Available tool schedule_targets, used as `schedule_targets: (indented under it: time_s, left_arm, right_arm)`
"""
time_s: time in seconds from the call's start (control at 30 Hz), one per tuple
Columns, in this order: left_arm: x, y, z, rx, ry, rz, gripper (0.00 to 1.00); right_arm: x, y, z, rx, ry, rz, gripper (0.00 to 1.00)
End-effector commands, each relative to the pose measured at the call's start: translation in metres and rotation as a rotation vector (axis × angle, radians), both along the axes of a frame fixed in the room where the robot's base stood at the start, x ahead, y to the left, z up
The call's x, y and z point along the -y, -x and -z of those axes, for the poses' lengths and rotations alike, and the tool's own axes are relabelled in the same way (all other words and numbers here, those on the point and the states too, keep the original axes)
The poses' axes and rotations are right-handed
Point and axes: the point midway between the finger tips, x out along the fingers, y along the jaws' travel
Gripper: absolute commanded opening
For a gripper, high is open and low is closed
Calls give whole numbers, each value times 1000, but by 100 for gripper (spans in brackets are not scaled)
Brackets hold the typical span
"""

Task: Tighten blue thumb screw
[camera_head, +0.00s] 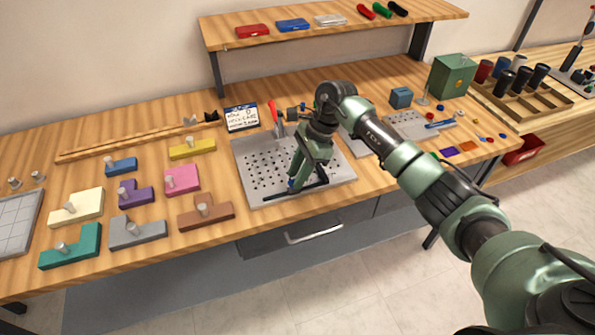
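My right gripper (295,183) points down over the perforated grey metal plate (255,160) at the middle of the bench. A small blue piece (291,183), which looks like the blue thumb screw, shows right at its fingertips. A dark bar (318,187) lies along the front part of the plate, beside the fingertips. The fingers are small and partly hidden by the wrist, so I cannot tell whether they are closed on the blue piece. My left gripper is not in view.
A red-handled tool (273,112) and a small sign (241,117) stand behind the plate. A green box (452,76) stands at the right. A shelf (340,25) overhangs the back.

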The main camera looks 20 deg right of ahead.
Motion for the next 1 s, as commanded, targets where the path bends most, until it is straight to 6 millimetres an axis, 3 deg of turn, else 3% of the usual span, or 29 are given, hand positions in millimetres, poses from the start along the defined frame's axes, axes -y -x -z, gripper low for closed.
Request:
schedule_targets:
  time_s: [0.17,0.27,0.3,0.67,1.0]
  left_arm:
    - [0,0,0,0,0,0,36]
    - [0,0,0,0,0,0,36]
    - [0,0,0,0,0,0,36]
    - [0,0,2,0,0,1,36]
    - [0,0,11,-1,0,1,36]
  right_arm:
    - [0,0,0,0,0,0,29]
    - [0,0,0,0,-1,1,1]
    - [0,0,0,0,-1,1,0]
    - [0,0,0,1,-1,27,0]
    - [1,3,2,1,1,225,0]
